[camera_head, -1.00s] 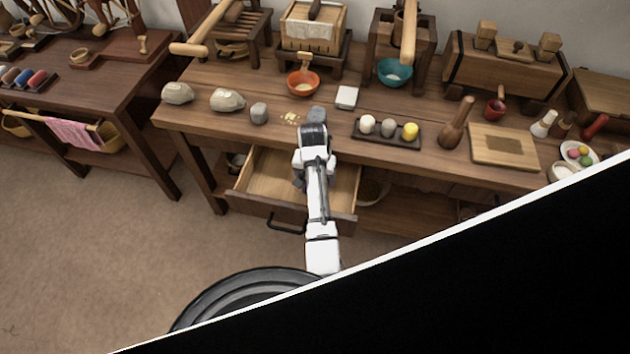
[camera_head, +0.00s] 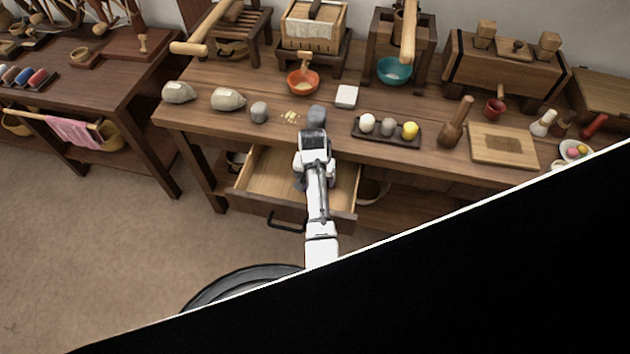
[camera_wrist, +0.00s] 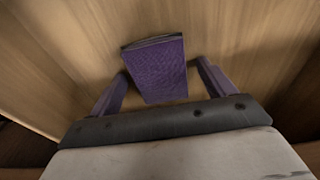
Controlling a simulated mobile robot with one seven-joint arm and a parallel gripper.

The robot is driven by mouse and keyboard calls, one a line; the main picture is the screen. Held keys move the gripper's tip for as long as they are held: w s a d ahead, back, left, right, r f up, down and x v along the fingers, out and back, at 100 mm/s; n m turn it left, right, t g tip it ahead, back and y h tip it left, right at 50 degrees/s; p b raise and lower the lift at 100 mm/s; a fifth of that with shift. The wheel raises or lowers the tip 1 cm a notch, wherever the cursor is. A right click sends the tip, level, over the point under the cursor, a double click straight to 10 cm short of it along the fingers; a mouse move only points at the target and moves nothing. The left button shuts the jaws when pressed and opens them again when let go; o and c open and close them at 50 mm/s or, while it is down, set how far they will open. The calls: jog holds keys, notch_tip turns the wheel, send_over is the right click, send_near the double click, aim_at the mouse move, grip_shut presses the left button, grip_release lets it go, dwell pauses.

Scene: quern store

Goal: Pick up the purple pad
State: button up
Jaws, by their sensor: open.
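The purple pad (camera_wrist: 158,72) shows in the wrist view, a textured block with a darker top edge, against the pale wooden inside of the drawer. My gripper (camera_wrist: 162,80) is open, with one finger to the left of the pad and one to the right. Small gaps show between the fingers and the pad. In the head view my arm reaches over the open drawer (camera_head: 262,178) under the workbench. The pad does not show there, and my fingertips are hidden by the arm.
The drawer's walls and front surround my gripper. The bench top (camera_head: 420,160) above holds grey stones (camera_head: 228,99), an orange bowl (camera_head: 302,82), a white block (camera_head: 346,96) and a dark tray (camera_head: 358,135) with three balls. A black area covers the head view's lower right.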

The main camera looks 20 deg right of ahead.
jog(key=c, duration=1.1)
jog(key=shift+o, duration=0.2)
jog(key=shift+r, duration=0.15)
jog(key=shift+r+b, duration=0.25)
jog(key=shift+b, duration=0.15)
jog(key=w+a, duration=0.1)
jog(key=a, duration=0.1)
jog(key=a+b, duration=0.1)
jog(key=a, duration=0.2)
jog(key=w+a+b, duration=0.1)
jog(key=a, duration=0.2)
jog(key=shift+w+r, duration=0.3)
jog(key=shift+r, duration=0.05)
notch_tip(320, 180, up, 14)
jog(key=p, duration=0.4)
jog(key=shift+d+p, duration=0.2)
jog(key=shift+p, duration=0.15)
jog(key=shift+s, duration=0.1)
